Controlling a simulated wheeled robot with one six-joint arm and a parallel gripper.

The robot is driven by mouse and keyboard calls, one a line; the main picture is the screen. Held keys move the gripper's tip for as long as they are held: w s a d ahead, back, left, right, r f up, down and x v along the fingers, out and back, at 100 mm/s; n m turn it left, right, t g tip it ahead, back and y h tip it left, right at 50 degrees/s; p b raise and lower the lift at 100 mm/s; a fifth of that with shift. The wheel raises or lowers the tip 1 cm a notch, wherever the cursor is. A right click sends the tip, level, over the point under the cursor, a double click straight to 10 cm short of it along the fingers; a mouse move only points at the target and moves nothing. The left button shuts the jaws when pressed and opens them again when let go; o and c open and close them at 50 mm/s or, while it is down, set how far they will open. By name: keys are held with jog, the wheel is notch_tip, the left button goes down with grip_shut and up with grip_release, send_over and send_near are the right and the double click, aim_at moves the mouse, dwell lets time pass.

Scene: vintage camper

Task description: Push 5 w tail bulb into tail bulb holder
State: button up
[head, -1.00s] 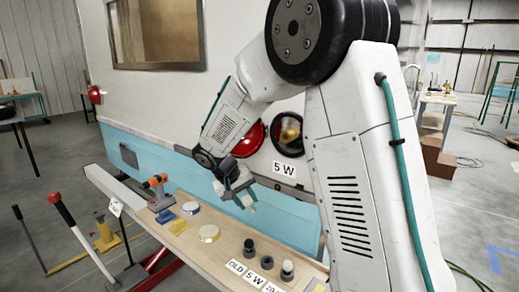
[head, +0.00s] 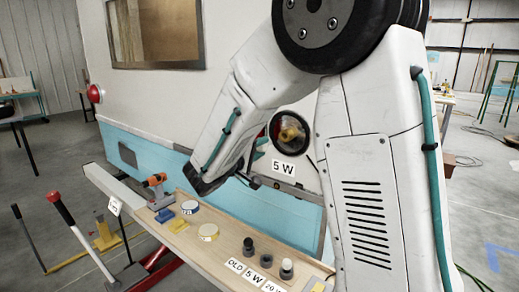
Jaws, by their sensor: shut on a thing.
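The tail bulb holder (head: 290,132) is a brass-coloured fitting inside a round dark lamp housing on the camper's wall. A "5 W" label (head: 284,168) is below it. My gripper (head: 259,152) is mostly hidden behind my arm; only a bit of teal finger shows, just left of and below the housing. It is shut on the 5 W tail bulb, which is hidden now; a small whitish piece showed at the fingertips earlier. I cannot tell whether the bulb touches the holder.
A wooden bench (head: 200,252) below carries dark cups by "OLD" and "5 W" labels. A cup (head: 286,270) at right holds a white-topped bulb.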

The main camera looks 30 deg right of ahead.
aim_at(272, 140)
jog(key=shift+s+d, duration=0.1)
jog(key=shift+s, duration=0.05)
jog(key=shift+x, duration=3)
jog(key=shift+x, duration=1.75)
dwell(0.3)
jog(key=shift+f, duration=0.1)
jog(key=o, duration=1)
jog(key=shift+o, duration=0.2)
jog(key=v, duration=0.8)
